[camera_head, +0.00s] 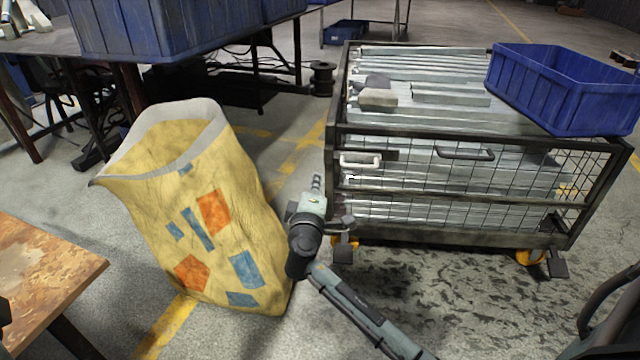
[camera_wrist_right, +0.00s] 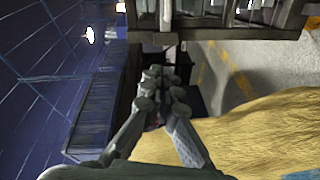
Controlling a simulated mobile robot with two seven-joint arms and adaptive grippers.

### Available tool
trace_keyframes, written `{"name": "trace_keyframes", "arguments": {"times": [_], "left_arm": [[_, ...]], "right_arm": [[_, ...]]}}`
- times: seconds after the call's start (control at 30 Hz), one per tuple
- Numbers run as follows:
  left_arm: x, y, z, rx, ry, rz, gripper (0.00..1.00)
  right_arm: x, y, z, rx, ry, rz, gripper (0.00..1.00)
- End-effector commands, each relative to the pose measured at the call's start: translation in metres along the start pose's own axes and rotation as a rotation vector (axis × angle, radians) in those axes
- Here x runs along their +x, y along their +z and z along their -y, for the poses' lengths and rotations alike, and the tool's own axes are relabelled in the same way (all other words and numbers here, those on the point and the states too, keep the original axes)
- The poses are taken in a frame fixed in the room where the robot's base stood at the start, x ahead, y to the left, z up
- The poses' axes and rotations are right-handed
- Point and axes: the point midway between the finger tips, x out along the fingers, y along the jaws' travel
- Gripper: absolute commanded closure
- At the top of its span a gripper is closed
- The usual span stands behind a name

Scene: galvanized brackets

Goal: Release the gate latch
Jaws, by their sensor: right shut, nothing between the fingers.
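A wire-mesh cart (camera_head: 480,238) with a dark frame stands at centre right, and its front gate faces me. A pale handle-like piece (camera_head: 360,161), perhaps the latch, sits at the gate's upper left. A dark handle (camera_head: 465,153) is further right on the same gate. My right gripper (camera_head: 341,222) is beside the cart's left front corner, lower than the pale piece. In the right wrist view my right gripper (camera_wrist_right: 163,78) is shut and empty, its tips apart from the dark frame (camera_wrist_right: 215,34) ahead. I cannot tell the latch there.
A patched yellow sack (camera_head: 225,240) stands open just left of my right arm. A blue crate (camera_head: 560,95) rests on the cart's right top, with metal profiles inside the cart. A worn table (camera_head: 45,275) is at the lower left.

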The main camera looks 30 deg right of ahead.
Motion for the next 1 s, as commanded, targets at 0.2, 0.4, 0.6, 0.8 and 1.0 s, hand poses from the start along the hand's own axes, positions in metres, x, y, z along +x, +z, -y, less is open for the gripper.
{"name": "trace_keyframes", "arguments": {"times": [0.2,0.4,0.6,0.8,1.0], "left_arm": [[-0.003,0.002,-0.001,0.002,0.018,-0.013,0.6],[0.0,0.004,-0.002,0.004,0.04,-0.025,0.6],[0.003,0.004,-0.002,0.008,0.049,-0.031,0.6],[0.005,0.004,-0.002,0.01,0.052,-0.038,0.6],[0.005,0.003,-0.002,0.009,0.052,-0.038,0.6]], "right_arm": [[0.05,0.001,0.0,0.0,0.004,0.002,1.0],[0.076,0.016,0.001,-0.004,0.002,0.002,1.0],[0.08,0.035,0.0,-0.001,0.001,0.001,1.0],[0.081,0.04,0.0,0.0,0.001,0.0,1.0],[0.081,0.04,0.0,0.0,0.0,0.001,1.0]]}}
